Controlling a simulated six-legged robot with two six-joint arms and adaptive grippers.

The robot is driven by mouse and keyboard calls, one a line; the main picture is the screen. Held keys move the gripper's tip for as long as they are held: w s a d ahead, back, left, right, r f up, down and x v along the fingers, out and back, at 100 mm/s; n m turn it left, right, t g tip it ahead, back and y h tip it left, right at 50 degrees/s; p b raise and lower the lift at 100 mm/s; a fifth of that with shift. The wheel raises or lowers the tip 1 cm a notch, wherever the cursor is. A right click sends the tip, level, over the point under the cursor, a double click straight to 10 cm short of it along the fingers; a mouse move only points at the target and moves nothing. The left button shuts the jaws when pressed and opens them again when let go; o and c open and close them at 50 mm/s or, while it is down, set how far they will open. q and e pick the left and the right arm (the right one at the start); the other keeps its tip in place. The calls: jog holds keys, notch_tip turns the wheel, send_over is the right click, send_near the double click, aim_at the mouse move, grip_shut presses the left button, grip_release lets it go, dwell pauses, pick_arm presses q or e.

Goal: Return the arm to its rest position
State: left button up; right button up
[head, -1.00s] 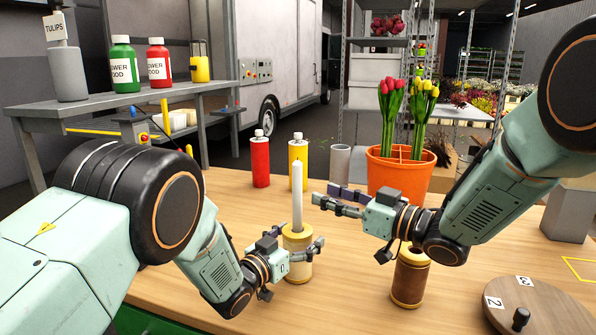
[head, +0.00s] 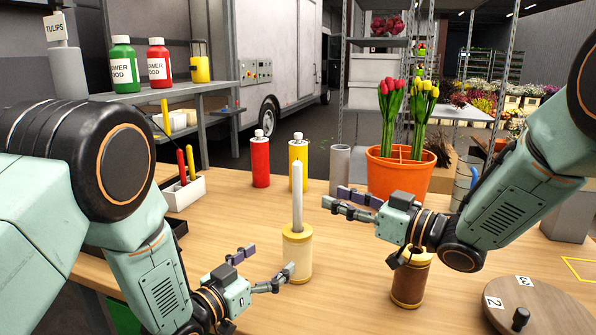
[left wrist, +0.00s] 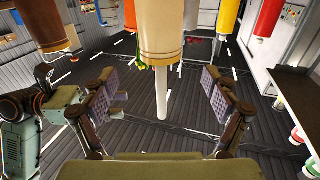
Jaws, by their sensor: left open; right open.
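My left gripper (head: 270,263) is open and empty, to the left of a cream spool (head: 297,255) with a white rod (head: 298,195) standing upright in it. In the left wrist view the picture is upside down; the spool (left wrist: 146,30) and rod (left wrist: 161,95) appear between and beyond the spread fingers. My right gripper (head: 336,197) is open and empty above the table, to the right of the white rod. Its wrist is above a brown spool (head: 410,280) and hides part of its top.
An orange pot (head: 398,178) with red and yellow tulips stands behind my right gripper. Red (head: 260,162) and yellow (head: 298,152) bottles and a grey cylinder (head: 340,163) stand at the back. A numbered round board (head: 540,310) lies front right. A white pen box (head: 183,193) is at left.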

aim_at(289, 244)
pick_arm(q)
jog(key=x, duration=1)
jog(key=shift+w+d, duration=0.15)
jog(key=shift+w, duration=0.1)
jog(key=shift+w+d, duration=0.1)
jog(key=shift+w, duration=0.05)
pick_arm(e)
jog(key=x, duration=1.2)
jog(key=shift+m+t+h, duration=0.3)
jog(key=r, duration=1.1)
jog(key=shift+s+d+r, duration=0.2)
jog(key=shift+r, duration=0.1)
jog(key=shift+s+d+r, duration=0.15)
jog(key=shift+d+r, duration=0.05)
jog(key=shift+r, duration=0.1)
pick_arm(q)
jog(key=shift+s+a, duration=0.45)
jog(key=shift+s, duration=0.1)
pick_arm(e)
jog(key=shift+s, duration=0.1)
pick_arm(q)
jog(key=shift+a, duration=0.1)
pick_arm(e)
jog(key=shift+a+f, duration=0.1)
jog(key=shift+f, duration=0.05)
